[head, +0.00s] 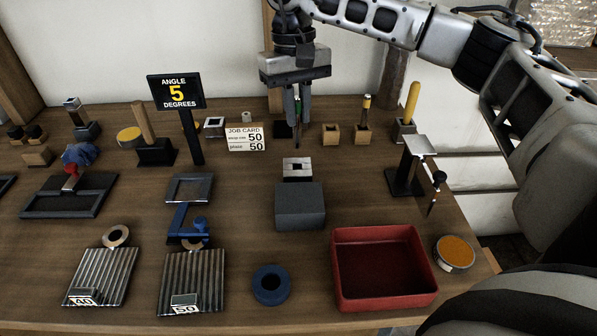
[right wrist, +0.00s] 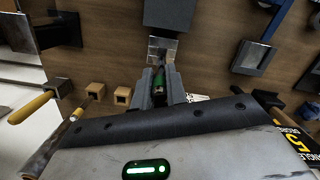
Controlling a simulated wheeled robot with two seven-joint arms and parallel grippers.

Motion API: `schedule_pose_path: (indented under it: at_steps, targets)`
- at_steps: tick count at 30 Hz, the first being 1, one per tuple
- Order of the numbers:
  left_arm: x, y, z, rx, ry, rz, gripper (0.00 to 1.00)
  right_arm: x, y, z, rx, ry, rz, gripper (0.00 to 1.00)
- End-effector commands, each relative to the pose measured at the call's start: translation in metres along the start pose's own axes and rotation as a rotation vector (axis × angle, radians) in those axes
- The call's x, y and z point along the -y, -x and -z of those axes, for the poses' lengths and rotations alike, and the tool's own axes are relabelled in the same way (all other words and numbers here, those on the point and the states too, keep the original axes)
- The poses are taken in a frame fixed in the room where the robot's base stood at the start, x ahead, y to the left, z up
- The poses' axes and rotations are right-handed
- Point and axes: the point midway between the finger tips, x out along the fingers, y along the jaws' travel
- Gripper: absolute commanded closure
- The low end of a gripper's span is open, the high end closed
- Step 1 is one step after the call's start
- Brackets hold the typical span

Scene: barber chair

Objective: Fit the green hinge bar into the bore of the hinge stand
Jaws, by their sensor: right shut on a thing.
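My right gripper (head: 298,140) points down over the back middle of the table. It is shut on the green hinge bar (right wrist: 157,80), which is mostly hidden between the fingers; a little green shows there in the right wrist view. In front of the gripper is a silver block with a dark square opening (head: 297,161), against a dark grey block (head: 300,207); this looks like the hinge stand with its bore. In the right wrist view the silver block (right wrist: 162,43) lies just beyond the fingertips. The bar appears apart from it. My left gripper is not in view.
A job card (head: 246,138) and an angle sign (head: 176,92) stand left of the gripper. Small wooden blocks (head: 331,133) stand close on its right. A red tray (head: 384,300) and a blue ring (head: 271,285) are nearer the front. A black stand (head: 404,182) is at right.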

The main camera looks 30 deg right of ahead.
Motion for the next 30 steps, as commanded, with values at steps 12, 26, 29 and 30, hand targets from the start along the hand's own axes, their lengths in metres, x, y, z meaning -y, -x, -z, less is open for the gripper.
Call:
schedule_pose_path:
  at_steps: [12,26,29,30]
  targets:
    - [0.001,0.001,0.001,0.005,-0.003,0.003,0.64,-0.001,-0.058,0.006,0.006,0.007,-0.003,1.0]
    - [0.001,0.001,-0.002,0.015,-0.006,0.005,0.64,0.0,-0.092,0.011,0.001,0.006,-0.001,1.0]
    - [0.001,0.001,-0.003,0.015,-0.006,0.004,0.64,0.0,-0.094,0.011,0.001,0.006,-0.001,1.0]
    - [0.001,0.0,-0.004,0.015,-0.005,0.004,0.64,0.0,-0.095,0.011,0.002,0.006,-0.001,1.0]
